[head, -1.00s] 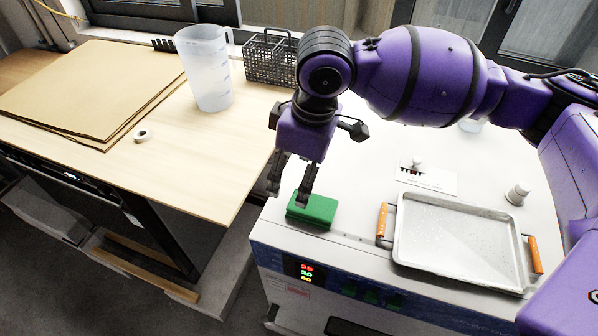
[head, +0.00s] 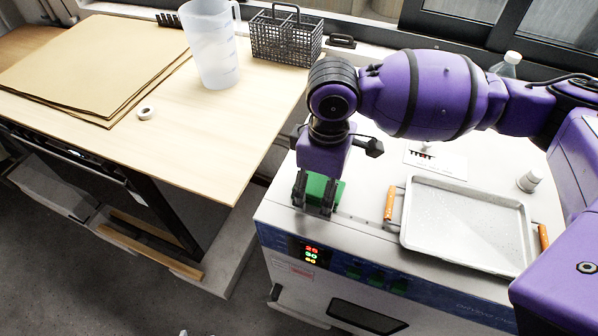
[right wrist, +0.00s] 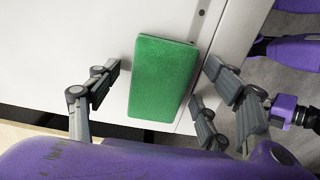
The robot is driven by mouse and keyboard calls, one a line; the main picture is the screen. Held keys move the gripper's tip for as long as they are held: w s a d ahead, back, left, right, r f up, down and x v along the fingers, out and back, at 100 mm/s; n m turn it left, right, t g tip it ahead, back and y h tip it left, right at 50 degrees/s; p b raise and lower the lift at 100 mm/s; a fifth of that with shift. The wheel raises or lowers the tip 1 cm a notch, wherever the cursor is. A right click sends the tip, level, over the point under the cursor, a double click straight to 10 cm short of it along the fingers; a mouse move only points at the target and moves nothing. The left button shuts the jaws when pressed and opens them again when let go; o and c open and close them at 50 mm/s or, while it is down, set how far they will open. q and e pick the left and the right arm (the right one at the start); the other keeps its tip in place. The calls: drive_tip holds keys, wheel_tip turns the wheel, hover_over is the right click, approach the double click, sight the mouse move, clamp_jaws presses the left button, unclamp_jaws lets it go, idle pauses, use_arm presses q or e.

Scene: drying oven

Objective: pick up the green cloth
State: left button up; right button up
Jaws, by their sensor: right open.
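The green cloth (head: 317,187) is a folded, flat block on the white oven top near its front left corner. It also shows in the right wrist view (right wrist: 163,78), lying between the spread fingers. My right gripper (head: 313,207) points down over the cloth, with its fingers at the cloth's near side and partly covering it. The right wrist view shows the right gripper (right wrist: 160,105) open, fingers on both sides of the cloth and apart from it. My left gripper is not seen for certain; purple parts show at the right edge of the wrist view.
A metal tray (head: 413,240) with orange handles lies right of the cloth on the oven (head: 350,232). The wooden table (head: 200,150) at left holds a jug (head: 210,45), a wire basket (head: 285,40), brown sheets and a tape roll.

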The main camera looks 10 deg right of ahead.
sight(322, 186)
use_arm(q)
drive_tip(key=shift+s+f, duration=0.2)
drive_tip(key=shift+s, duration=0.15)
use_arm(e)
drive_tip(key=c, duration=1.2)
drive_tip(key=shift+c, duration=0.2)
drive_tip(key=shift+r, duration=0.4)
wheel_tip(322, 186, up, 2)
drive_tip(key=shift+r, duration=0.1)
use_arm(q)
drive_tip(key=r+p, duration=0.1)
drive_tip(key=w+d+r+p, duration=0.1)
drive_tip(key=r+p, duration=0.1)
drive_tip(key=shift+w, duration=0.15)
use_arm(e)
drive_tip(key=s+a+r, duration=0.4)
drive_tip(key=s+r, duration=0.6)
drive_tip(key=s, duration=0.3)
drive_tip(key=shift+s, duration=0.2)
